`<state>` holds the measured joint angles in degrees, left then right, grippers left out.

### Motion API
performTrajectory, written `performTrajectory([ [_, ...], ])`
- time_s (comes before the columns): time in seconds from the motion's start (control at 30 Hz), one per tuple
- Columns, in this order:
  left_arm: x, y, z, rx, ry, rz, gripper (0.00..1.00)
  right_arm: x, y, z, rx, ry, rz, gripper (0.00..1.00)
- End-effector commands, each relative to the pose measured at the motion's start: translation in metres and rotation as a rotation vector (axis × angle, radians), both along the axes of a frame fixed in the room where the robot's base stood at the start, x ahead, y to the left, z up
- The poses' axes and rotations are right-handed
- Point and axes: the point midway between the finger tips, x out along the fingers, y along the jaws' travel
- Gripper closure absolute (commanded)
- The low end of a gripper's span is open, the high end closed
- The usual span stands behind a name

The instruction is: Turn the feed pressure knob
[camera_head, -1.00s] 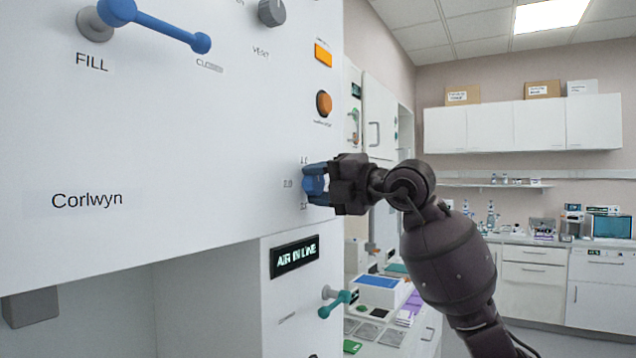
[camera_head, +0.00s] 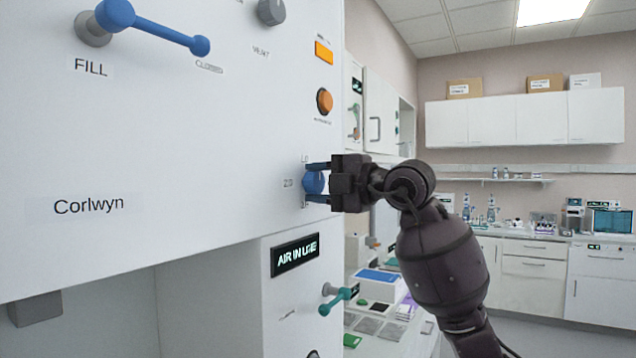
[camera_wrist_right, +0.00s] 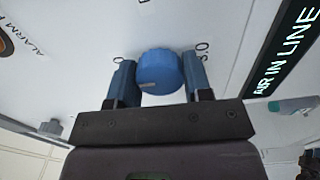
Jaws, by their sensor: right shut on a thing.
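The feed pressure knob is a round blue dial (camera_head: 314,182) on the white panel front, with printed marks around it. It also shows in the right wrist view (camera_wrist_right: 160,72), with a pale pointer line on its face. My right gripper (camera_head: 317,183) reaches in from the right, its two fingers one above and one below the knob. In the right wrist view the fingers (camera_wrist_right: 158,82) stand on either side of the knob, shut on it. My left gripper is not in view.
A blue FILL lever (camera_head: 155,27) and a grey knob (camera_head: 271,11) sit higher on the panel. An orange button (camera_head: 324,101) is above the knob. Below are an AIR IN LINE display (camera_head: 294,254) and a teal-handled valve (camera_head: 336,302). Open room lies to the right.

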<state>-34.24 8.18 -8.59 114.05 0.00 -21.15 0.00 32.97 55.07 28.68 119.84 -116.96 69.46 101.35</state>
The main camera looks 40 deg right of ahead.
Motion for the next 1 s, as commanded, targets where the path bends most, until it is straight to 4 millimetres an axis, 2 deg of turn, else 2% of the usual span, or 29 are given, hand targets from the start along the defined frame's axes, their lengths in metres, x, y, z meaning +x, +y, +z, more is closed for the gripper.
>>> performTrajectory([
  [0.13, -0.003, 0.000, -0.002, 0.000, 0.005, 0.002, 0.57, 0.000, 0.000, 0.000, 0.003, 0.001, 0.001, 0.78],
  [0.17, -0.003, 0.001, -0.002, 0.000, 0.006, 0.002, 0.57, 0.000, 0.000, 0.000, 0.002, 0.001, 0.001, 0.51],
  [0.3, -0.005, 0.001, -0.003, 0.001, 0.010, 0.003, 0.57, 0.000, 0.000, 0.000, 0.002, 0.001, 0.001, 0.30],
  [0.67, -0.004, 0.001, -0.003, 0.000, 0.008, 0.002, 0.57, -0.003, -0.001, 0.000, 0.000, 0.000, 0.000, 0.29],
  [0.77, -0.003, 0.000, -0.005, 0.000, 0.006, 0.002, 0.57, -0.013, -0.004, -0.001, 0.000, 0.000, -0.001, 0.29],
  [1.0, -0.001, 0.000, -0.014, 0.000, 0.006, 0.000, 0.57, -0.053, -0.016, -0.002, -0.002, -0.001, -0.002, 0.29],
])
